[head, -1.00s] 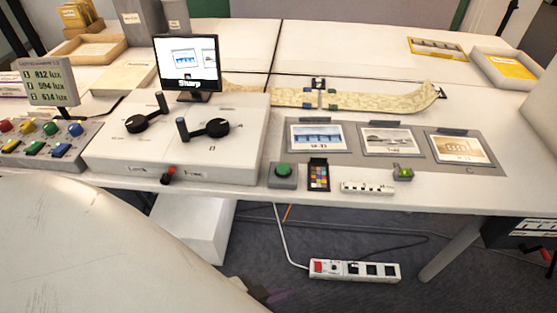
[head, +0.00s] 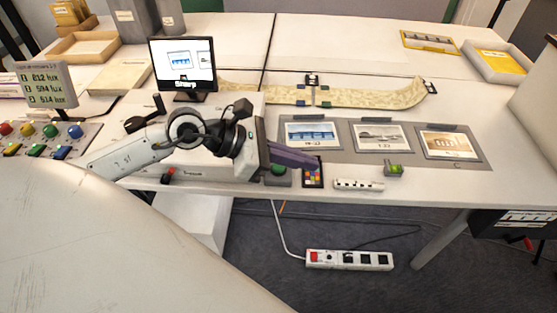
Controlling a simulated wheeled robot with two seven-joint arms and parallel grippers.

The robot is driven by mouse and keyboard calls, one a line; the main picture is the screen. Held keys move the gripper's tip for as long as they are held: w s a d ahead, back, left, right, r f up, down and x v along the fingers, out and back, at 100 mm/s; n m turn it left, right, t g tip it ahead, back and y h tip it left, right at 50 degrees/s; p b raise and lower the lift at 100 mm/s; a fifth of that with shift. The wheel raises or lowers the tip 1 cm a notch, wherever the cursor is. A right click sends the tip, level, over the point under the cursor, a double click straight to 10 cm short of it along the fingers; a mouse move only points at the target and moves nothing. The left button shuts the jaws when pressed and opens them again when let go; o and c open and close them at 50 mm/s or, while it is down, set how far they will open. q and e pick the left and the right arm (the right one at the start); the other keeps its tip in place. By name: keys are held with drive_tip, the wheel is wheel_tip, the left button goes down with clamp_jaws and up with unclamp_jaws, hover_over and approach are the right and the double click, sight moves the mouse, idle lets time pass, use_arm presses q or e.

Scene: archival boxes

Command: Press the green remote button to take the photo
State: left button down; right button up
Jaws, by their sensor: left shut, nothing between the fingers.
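The green remote button (head: 278,170) sits on a small grey box near the table's front edge in the head view. My left gripper (head: 314,163) comes in from the left over the white control box. Its purple fingers are shut, empty, and point right, passing above and just behind the button and partly covering its box. I cannot tell whether they touch it. The monitor (head: 184,65) stands behind the arm and shows small pictures and the word "Sharp". My right gripper is not in view.
A colour chart (head: 313,175) stands right beside the button. Three prints lie on a grey mat (head: 470,160). A scale bar (head: 358,185) and a small green level (head: 394,170) lie in front. A patterned strip (head: 370,97) runs behind.

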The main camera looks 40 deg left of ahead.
sight(274, 168)
use_arm(q)
drive_tip(key=w+a+r+m+y, duration=0.2)
drive_tip(key=a+m+y, duration=0.2)
drive_tip(key=a, duration=0.5)
drive_tip(key=shift+w+a+y, duration=0.35)
drive_tip(key=shift+w+y, duration=0.05)
drive_tip(key=shift+y, duration=0.2)
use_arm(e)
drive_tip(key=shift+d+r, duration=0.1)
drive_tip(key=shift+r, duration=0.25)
use_arm(q)
drive_tip(key=shift+f, duration=0.15)
